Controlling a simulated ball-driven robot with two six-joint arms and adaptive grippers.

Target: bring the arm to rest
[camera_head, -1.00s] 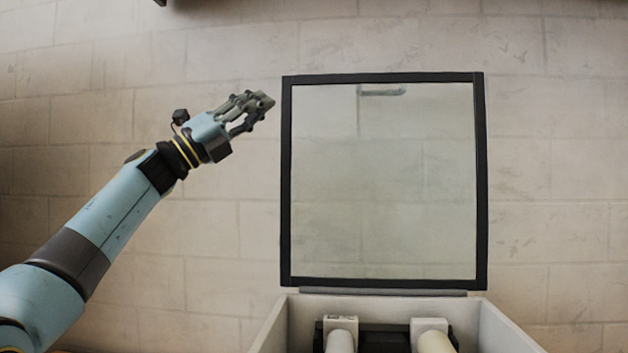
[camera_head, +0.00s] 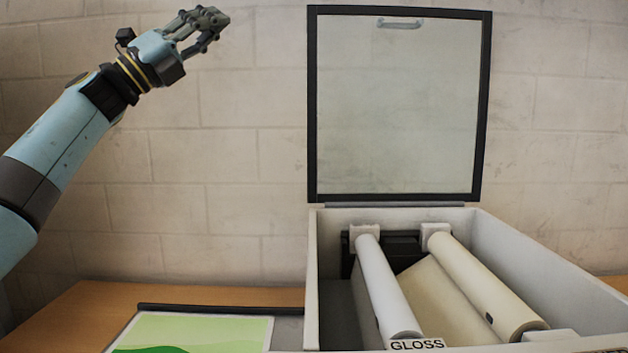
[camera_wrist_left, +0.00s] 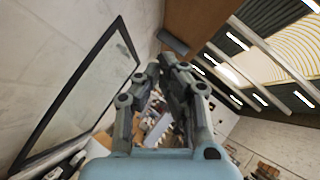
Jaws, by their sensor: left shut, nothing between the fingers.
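My left gripper (camera_head: 207,25) is at the upper left of the head view, raised in front of the brick wall. It is shut and empty, left of the open lid and apart from it. The left wrist view also shows the gripper (camera_wrist_left: 165,65) with its fingers together, pointing up. The laminator (camera_head: 312,280) stands at the lower right with its glass lid (camera_head: 395,110) upright. The lid also shows at the left of the left wrist view (camera_wrist_left: 85,95). My right gripper is not in view.
Inside the laminator lie a white roll (camera_head: 385,290) with a GLOSS label and a cream roll (camera_head: 485,285). A green print (camera_head: 195,332) lies on a dark-edged tray left of it, on the wooden table (camera_head: 75,315). The space between gripper and table is clear.

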